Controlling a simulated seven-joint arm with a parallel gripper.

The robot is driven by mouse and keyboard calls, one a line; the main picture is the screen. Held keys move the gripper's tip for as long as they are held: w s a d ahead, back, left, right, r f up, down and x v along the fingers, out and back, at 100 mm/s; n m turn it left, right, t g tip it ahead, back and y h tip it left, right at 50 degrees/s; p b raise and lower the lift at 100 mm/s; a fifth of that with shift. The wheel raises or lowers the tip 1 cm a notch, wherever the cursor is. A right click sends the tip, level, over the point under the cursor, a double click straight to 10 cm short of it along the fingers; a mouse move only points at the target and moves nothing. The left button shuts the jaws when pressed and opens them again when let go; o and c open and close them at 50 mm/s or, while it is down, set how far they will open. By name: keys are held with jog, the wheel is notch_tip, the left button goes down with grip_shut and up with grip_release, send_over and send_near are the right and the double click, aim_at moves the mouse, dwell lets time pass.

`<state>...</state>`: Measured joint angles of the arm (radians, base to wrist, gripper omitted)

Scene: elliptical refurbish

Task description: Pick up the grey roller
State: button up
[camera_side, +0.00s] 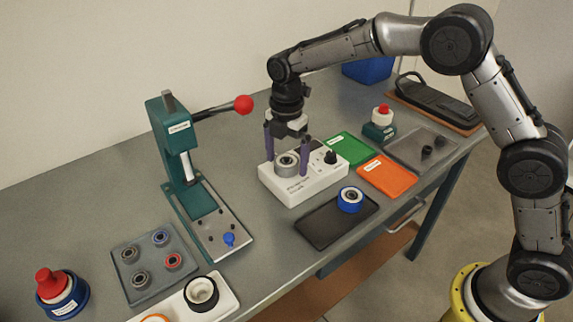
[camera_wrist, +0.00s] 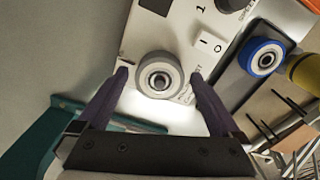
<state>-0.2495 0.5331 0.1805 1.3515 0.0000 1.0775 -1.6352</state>
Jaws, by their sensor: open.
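The grey roller (camera_side: 287,163) sits on the left part of a white box-shaped device (camera_side: 300,188) with a dark knob and switch. In the wrist view the grey roller (camera_wrist: 159,76) shows from above, with a metal bearing in its centre. My gripper (camera_side: 287,145) points down just above the roller. Its two purple fingers are spread apart on either side of it. In the wrist view my gripper (camera_wrist: 159,76) is open, with the roller between and slightly beyond the fingertips. I cannot tell whether the fingers touch it.
A blue roller (camera_side: 350,199) lies on a black tray (camera_side: 318,233) to the right. A green press (camera_side: 175,150) with a red-knobbed lever (camera_side: 243,104) stands left. Green (camera_side: 348,148) and orange (camera_side: 386,176) trays lie right of the device. A bearing tray (camera_side: 143,285) is front left.

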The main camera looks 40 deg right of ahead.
jog(key=c, duration=1.4)
grip_shut()
jog(key=shift+r, duration=0.1)
